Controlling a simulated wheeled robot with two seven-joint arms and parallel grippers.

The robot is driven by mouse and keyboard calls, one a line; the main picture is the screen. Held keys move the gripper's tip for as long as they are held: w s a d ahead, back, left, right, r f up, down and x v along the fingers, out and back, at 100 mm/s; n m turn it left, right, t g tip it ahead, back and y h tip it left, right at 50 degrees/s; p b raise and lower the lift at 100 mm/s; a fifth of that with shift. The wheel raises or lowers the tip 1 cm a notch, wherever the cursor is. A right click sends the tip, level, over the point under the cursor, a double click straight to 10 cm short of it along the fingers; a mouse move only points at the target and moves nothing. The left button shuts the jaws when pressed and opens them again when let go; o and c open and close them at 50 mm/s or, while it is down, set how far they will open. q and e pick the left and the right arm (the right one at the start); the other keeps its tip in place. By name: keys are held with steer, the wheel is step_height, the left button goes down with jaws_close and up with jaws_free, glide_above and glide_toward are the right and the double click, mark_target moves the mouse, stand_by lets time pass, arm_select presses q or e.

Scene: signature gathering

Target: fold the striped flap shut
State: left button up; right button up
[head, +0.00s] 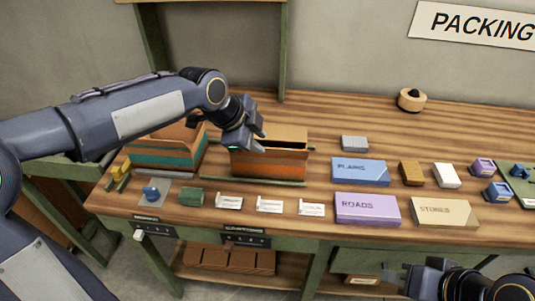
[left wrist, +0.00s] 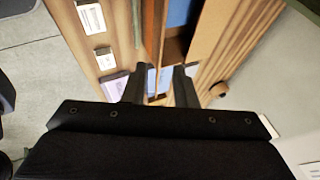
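An open box (head: 268,163) with orange and dark stripes stands mid-left on the bench, and a tan flap (head: 288,133) stands up at its back. A second striped box (head: 160,157), teal and orange, stands open to its left, with brown flaps raised. I cannot tell which flap is the striped one. My left gripper (head: 259,132) is at the centre box's upper left edge; in the left wrist view (left wrist: 160,88) its fingers are apart, with box edges beyond them. Contact is unclear. My right gripper (head: 408,280) is at the lower right, its opening unclear.
Blue PLAINS box (head: 360,171), lilac ROADS box (head: 367,208) and cream STONES box (head: 443,211) lie to the right. Several white labelled cards (head: 270,206) and a green block (head: 191,196) lie in front. A round wooden knob-topped item (head: 411,101) sits at the back.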

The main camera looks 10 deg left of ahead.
mark_target(270, 149)
arm_select(q)
steer(key=x, duration=0.7)
steer(key=shift+w+f, duration=0.1)
steer(key=shift+f, duration=0.05)
steer(key=shift+c, duration=0.2)
jaws_close()
